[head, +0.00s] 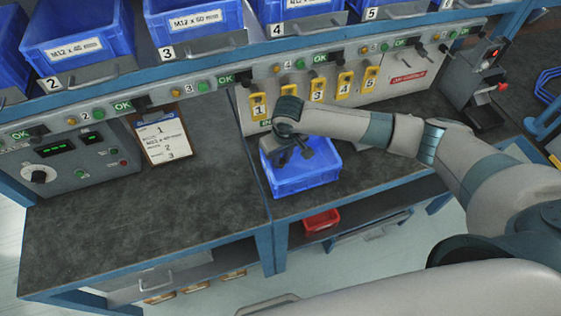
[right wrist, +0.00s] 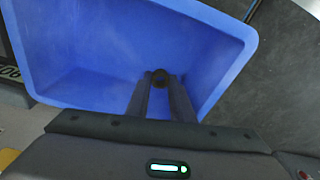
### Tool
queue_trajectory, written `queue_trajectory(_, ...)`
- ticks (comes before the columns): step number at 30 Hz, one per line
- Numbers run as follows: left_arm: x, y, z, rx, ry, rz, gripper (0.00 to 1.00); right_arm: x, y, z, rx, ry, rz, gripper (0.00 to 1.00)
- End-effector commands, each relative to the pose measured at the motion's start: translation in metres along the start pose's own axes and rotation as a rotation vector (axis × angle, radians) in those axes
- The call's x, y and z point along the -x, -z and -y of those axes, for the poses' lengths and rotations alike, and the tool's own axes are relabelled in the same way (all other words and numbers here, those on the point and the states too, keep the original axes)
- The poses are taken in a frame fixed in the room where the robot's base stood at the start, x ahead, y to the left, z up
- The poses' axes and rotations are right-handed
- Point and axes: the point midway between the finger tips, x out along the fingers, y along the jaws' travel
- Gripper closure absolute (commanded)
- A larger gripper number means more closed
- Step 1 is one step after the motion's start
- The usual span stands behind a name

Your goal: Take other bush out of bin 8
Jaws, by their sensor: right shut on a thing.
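A blue bin (head: 302,187) stands on the bench below the row of yellow numbered tags; I cannot read a number on it. My right gripper (head: 296,157) reaches down into the bin from above. In the right wrist view, its two dark fingers (right wrist: 162,98) are shut on a small dark round bush (right wrist: 160,77) with a hole in it. The bush is at the fingertips, over the inside of the blue bin (right wrist: 90,92). The rest of the bin's inside that shows looks empty. My left gripper is not in view.
Blue bins (head: 78,35) on a shelf line the back above a grey panel. A clipboard (head: 163,143) leans at the panel. A small red bin (head: 321,221) sits under the bench. The left benchtop (head: 150,210) is clear.

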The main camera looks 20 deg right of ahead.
Motion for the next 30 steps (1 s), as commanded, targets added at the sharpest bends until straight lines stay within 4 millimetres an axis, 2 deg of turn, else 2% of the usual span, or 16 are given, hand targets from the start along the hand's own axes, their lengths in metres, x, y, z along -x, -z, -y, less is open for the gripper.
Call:
queue_trajectory(8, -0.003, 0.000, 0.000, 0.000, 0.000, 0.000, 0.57, 0.005, 0.002, 0.000, -0.001, 0.001, -0.002, 1.00)
queue_trajectory(17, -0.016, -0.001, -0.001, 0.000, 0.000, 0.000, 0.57, 0.041, 0.005, 0.000, 0.000, 0.001, -0.002, 1.00)
queue_trajectory(30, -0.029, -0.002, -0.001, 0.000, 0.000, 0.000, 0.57, 0.095, -0.062, -0.006, 0.001, 0.000, -0.002, 1.00)
